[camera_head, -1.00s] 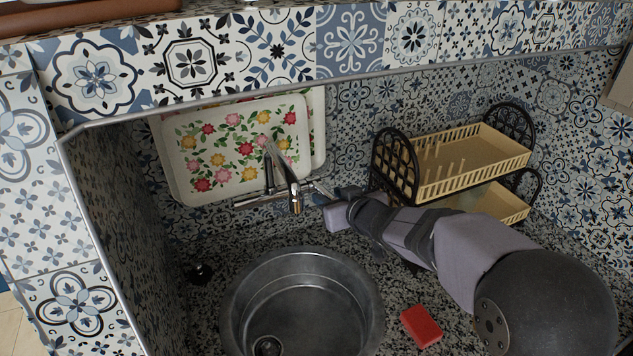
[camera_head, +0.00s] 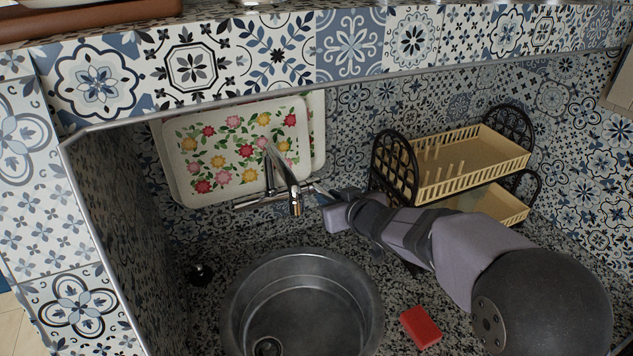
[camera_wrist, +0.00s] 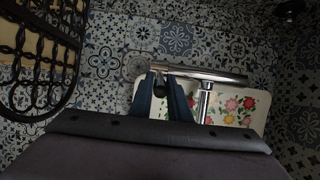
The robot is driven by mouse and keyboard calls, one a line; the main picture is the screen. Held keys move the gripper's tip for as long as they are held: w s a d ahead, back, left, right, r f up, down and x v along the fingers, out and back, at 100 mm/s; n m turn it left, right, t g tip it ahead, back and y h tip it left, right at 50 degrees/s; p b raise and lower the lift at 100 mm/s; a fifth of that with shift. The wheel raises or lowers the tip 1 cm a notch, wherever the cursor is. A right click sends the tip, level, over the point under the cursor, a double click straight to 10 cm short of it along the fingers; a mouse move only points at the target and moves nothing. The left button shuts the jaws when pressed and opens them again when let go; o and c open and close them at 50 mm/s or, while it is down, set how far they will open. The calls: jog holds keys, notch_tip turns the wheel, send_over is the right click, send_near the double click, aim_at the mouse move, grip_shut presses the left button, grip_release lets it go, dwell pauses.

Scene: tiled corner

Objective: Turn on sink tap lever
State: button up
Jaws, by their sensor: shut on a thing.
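My gripper (camera_head: 336,196) is at that right end and shut on the lever; the contact is small and partly hidden in the head view. In the wrist view my gripper's two blue fingers (camera_wrist: 162,88) are close together at the end of the chrome tap body (camera_wrist: 215,75), with a dark part between them.
A beige two-tier dish rack (camera_head: 470,165) with black sides stands right of the tap, close behind my arm. Floral trays (camera_head: 182,165) lean on the wall behind the tap. A red sponge (camera_head: 421,327) lies right of the sink. A tiled ledge (camera_head: 350,45) overhangs above.

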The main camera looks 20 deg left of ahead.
jog(key=shift+w+a+r+p, duration=0.15)
jog(key=shift+r+p, duration=0.3)
jog(key=shift+r, duration=0.05)
jog(key=shift+w+a+r+p, duration=0.2)
jog(key=shift+r+p, duration=0.25)
jog(key=shift+w+a+r+p, duration=0.15)
jog(key=shift+r+p, duration=0.3)
jog(key=shift+r, duration=0.05)
jog(key=o, duration=0.7)
jog(key=shift+f, duration=0.15)
jog(key=shift+o, duration=0.5)
jog(key=shift+s+f, duration=0.1)
jog(key=shift+d, duration=0.1)
jog(key=p+v, duration=0.2)
jog(key=v, duration=0.6)
jog(key=shift+f, duration=0.15)
